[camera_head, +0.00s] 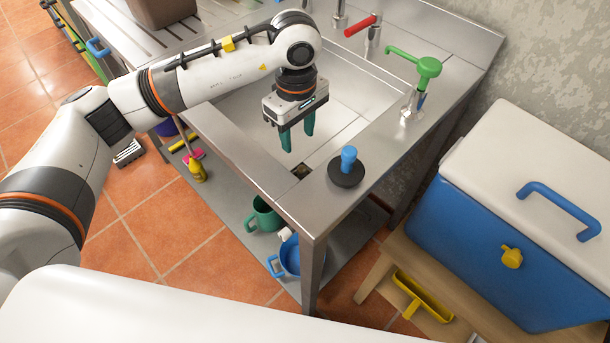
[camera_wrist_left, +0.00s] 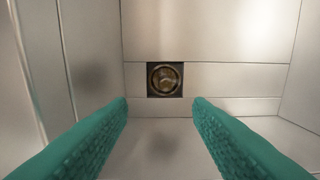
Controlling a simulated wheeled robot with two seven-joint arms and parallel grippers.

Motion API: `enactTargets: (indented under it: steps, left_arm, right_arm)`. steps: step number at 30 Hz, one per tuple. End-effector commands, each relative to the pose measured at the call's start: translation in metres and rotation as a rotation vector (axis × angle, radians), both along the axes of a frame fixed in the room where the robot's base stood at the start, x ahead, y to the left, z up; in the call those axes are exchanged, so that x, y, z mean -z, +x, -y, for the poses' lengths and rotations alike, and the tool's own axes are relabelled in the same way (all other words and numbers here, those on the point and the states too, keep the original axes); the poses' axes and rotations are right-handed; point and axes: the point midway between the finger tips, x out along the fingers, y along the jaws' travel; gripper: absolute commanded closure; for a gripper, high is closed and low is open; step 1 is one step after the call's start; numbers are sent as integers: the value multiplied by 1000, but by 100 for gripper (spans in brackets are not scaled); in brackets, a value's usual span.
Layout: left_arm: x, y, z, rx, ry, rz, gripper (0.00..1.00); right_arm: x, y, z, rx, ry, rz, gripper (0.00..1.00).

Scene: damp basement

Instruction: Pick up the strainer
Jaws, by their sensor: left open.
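A small round brass-coloured piece, which looks like the strainer (camera_wrist_left: 165,78), sits in a dark square recess in the sink floor in the left wrist view. In the head view only a small brownish bit of it (camera_head: 301,171) shows past the sink's front edge. My left gripper (camera_head: 297,143) points down inside the steel sink (camera_head: 250,108), with its green fingers apart and nothing between them. In the left wrist view the strainer shows just beyond the gap between the fingertips (camera_wrist_left: 160,101). My right gripper is not in view.
A black disc with a blue knob (camera_head: 347,171) stands on the sink's front rim. A blue cooler (camera_head: 500,240) is at the right. Cups sit on the shelf below.

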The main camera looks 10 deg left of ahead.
Motion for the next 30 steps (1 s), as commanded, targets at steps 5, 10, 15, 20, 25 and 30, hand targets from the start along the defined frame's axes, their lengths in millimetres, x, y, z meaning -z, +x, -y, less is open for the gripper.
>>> enactTargets:
  steps: [5,10,15,20,25,30]
  left_arm:
    - [19,0,-1,-1,2,-2,54]
    - [48,-1,0,-2,1,-4,54]
    - [70,0,0,-1,0,-2,54]
    - [80,0,1,-1,1,-2,54]
    - [105,1,6,-1,1,-4,54]
    - [124,2,6,-1,1,-1,54]
  right_arm:
    - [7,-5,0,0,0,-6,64]
    - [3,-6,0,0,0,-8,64]
    - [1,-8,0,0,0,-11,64]
    - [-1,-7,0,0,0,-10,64]
    - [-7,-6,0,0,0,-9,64]
    - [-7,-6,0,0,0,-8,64]
